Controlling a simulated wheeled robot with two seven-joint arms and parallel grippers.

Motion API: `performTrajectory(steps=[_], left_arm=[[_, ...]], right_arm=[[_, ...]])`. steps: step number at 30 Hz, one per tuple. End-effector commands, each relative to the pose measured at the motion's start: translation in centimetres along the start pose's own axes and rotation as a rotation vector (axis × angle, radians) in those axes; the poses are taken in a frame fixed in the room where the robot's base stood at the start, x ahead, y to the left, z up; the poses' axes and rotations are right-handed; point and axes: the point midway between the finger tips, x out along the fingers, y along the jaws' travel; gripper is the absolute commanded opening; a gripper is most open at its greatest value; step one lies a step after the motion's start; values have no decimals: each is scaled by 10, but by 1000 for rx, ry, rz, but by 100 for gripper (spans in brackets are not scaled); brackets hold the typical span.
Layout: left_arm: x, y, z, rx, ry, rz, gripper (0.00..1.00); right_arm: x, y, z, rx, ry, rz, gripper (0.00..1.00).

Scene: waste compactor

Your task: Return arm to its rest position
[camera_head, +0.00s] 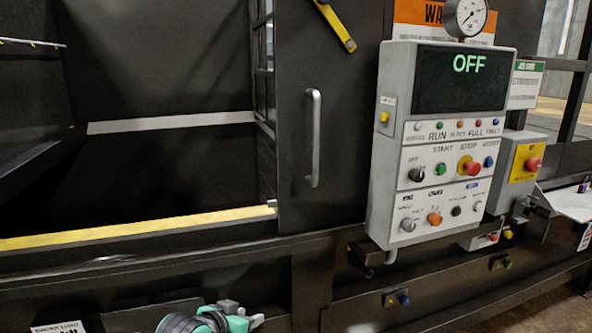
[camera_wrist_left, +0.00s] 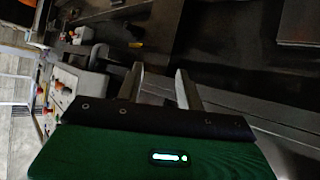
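My left gripper (camera_head: 240,313) shows at the bottom of the head view, with grey and mint-green parts of my arm beside it. It is low in front of the machine's dark lower frame. In the left wrist view its two fingers (camera_wrist_left: 160,82) stand apart, with nothing between them. My right gripper is not in view.
The compactor's control panel (camera_head: 441,150) reads OFF. A dark door (camera_head: 335,110) with a metal handle (camera_head: 314,138) stands left of it. The chamber at left is open above a yellow edge (camera_head: 140,228). An emergency-stop box (camera_head: 523,165) is at right.

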Motion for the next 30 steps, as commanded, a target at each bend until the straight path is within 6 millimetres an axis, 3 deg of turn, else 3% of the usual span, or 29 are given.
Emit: performTrajectory(steps=[1,3,8,15,21,30], left_arm=[[-5,0,29,-14,-41,-12,37],[-14,0,64,-27,-93,-33,37],[-41,0,138,-56,-217,-83,37],[-100,5,238,-95,-409,-161,37],[-147,10,290,-114,-533,-213,37],[-201,16,335,-130,-664,-266,37]], right_arm=[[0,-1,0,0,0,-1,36],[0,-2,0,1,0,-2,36],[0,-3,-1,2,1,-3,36],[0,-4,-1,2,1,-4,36],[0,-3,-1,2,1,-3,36],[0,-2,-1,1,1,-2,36]])
